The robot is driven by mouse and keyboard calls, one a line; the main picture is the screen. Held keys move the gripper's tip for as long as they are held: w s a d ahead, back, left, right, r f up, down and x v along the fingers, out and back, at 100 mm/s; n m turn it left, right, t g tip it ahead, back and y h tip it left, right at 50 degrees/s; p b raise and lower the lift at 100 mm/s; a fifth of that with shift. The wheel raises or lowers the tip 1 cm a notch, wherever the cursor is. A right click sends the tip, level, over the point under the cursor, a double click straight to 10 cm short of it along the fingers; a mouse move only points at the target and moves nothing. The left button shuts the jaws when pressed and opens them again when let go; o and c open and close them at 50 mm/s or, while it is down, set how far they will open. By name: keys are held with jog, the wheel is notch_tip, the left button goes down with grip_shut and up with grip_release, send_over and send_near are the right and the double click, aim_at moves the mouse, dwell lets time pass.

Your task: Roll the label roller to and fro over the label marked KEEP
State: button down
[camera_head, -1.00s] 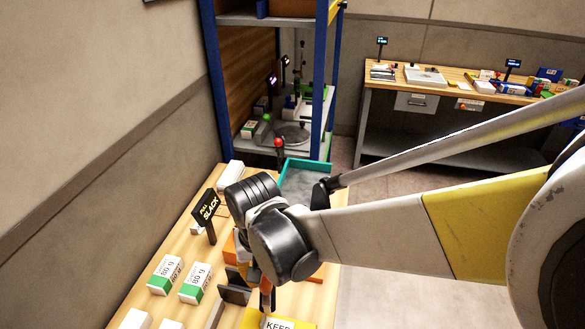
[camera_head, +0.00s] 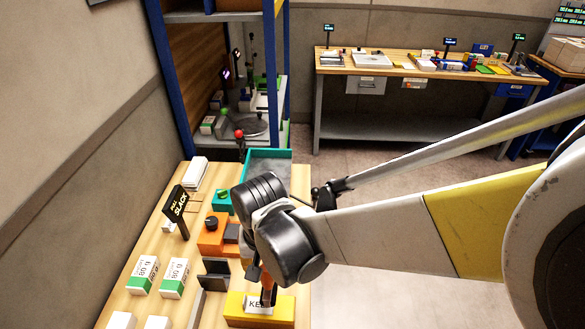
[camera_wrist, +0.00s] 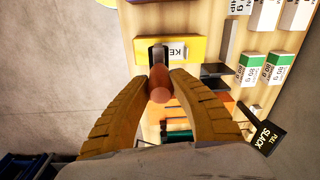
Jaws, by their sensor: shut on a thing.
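The label marked KEEP (camera_head: 258,304) is a white strip on a yellow block (camera_head: 284,314) at the near end of the wooden table. My gripper (camera_wrist: 160,84) is shut on the label roller, whose orange-brown handle (camera_wrist: 160,90) is between the two yellow fingers. The roller's dark fork (camera_wrist: 158,54) reaches the yellow block and covers part of the label in the wrist view. I cannot tell whether the roller touches the label. In the head view, the handle (camera_head: 266,284) stands over the block, with the gripper mostly hidden behind my arm.
Dark upright plates (camera_head: 213,277) and an orange unit with a knob (camera_head: 212,235) stand beside the block. White-and-green packs (camera_head: 173,278) lie left. A PULL SLACK sign (camera_head: 177,207) and a teal tray (camera_head: 267,166) are farther back.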

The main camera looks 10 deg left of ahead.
aim_at(268, 286)
jog(key=shift+f+b, duration=2.35)
jog(key=shift+f, duration=0.55)
jog(key=shift+f+b, duration=0.35)
jog(key=shift+a, duration=0.15)
jog(key=shift+s+a, duration=0.15)
jog(key=shift+a, duration=1.5)
jog(key=shift+d, duration=0.2)
jog(key=shift+d+b, duration=0.35)
jog(key=shift+d, duration=1.3)
jog(key=shift+a, duration=0.1)
jog(key=shift+a+b, duration=0.3)
jog(key=shift+a, duration=1.45)
jog(key=shift+d, duration=0.1)
